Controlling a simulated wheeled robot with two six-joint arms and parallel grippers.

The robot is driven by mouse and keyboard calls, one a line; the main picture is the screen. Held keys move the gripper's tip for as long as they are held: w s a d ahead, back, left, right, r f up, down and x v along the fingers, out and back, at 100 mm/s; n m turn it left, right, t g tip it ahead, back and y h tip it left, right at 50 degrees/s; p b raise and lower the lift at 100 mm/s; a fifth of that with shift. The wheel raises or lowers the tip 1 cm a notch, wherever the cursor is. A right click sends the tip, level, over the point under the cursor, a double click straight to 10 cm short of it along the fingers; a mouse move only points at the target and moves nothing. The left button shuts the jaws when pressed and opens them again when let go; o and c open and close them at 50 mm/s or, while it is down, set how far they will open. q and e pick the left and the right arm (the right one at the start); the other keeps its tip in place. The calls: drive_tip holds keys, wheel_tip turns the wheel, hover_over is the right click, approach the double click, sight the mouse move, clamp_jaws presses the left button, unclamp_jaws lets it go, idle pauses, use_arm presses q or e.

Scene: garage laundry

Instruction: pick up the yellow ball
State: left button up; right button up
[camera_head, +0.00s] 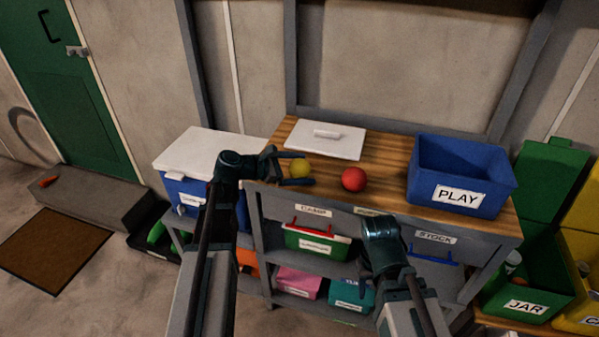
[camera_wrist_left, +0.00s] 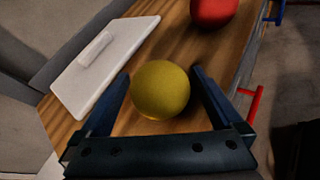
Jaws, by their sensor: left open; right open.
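The yellow ball (camera_head: 299,168) rests on the wooden bench top near its left end. My left gripper (camera_head: 300,168) is open with its fingers on either side of the ball. In the left wrist view the yellow ball (camera_wrist_left: 160,90) sits between the two open fingers of the left gripper (camera_wrist_left: 162,95), with a small gap at the right finger; contact at the left finger I cannot tell. My right gripper (camera_head: 372,282) hangs low in front of the bench drawers, pointing down, away from the ball.
A red ball (camera_head: 354,179) lies right of the yellow one. A white lid (camera_head: 325,146) lies flat behind it. A blue PLAY bin (camera_head: 460,172) stands on the bench's right end. A blue cooler with a white lid (camera_head: 212,153) stands left. Bench wood between is clear.

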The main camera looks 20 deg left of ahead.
use_arm(q)
drive_tip(key=c, duration=1.3)
drive_tip(key=shift+r, duration=0.2)
